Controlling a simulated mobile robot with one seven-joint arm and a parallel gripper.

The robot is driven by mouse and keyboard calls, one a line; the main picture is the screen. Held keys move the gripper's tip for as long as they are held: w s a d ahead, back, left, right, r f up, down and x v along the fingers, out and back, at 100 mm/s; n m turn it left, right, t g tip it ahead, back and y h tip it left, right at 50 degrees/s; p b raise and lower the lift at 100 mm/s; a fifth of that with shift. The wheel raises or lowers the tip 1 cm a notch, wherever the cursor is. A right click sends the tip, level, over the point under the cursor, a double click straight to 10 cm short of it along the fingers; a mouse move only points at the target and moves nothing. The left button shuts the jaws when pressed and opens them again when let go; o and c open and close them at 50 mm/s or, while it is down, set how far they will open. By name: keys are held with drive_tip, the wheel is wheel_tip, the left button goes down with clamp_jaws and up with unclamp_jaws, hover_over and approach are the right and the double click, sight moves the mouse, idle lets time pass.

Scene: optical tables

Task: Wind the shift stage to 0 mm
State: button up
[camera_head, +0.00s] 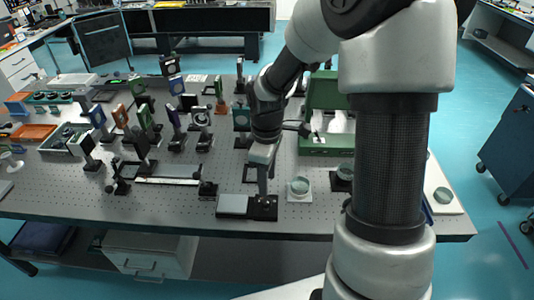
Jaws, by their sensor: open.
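What looks like the shift stage sits near the front edge of the optical table (330,212). It has a pale grey plate (233,204) on its left and a black block (264,212) on its right. My gripper (263,196) points down over the black block, its fingertips very close to it. The fingers are open, but they are small here and the gap between them is hard to make out. Any knob or scale on the stage is too small or hidden to read, so I cannot tell its setting.
A long rail (167,181) with black mounts lies left of the stage. A round pale green part on a white plate (299,197) stands close on the right. Several upright optics mounts fill the table's left and middle. A green case (318,148) stands behind my arm.

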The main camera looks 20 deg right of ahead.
wheel_tip(320, 180, up, 9)
drive_tip(key=shift+r, duration=0.1)
idle(0.5)
drive_tip(key=s+r+m+t+p, duration=0.2)
drive_tip(key=s+r+m+t, duration=0.3)
drive_tip(key=s+r+m, duration=0.6)
drive_tip(key=s+r, duration=0.3)
drive_tip(key=s, duration=0.3)
drive_tip(key=shift+a+r+m+t, duration=0.25)
drive_tip(key=shift+r+m+t, duration=0.05)
drive_tip(key=shift+r, duration=0.1)
drive_tip(key=shift+s, duration=0.1)
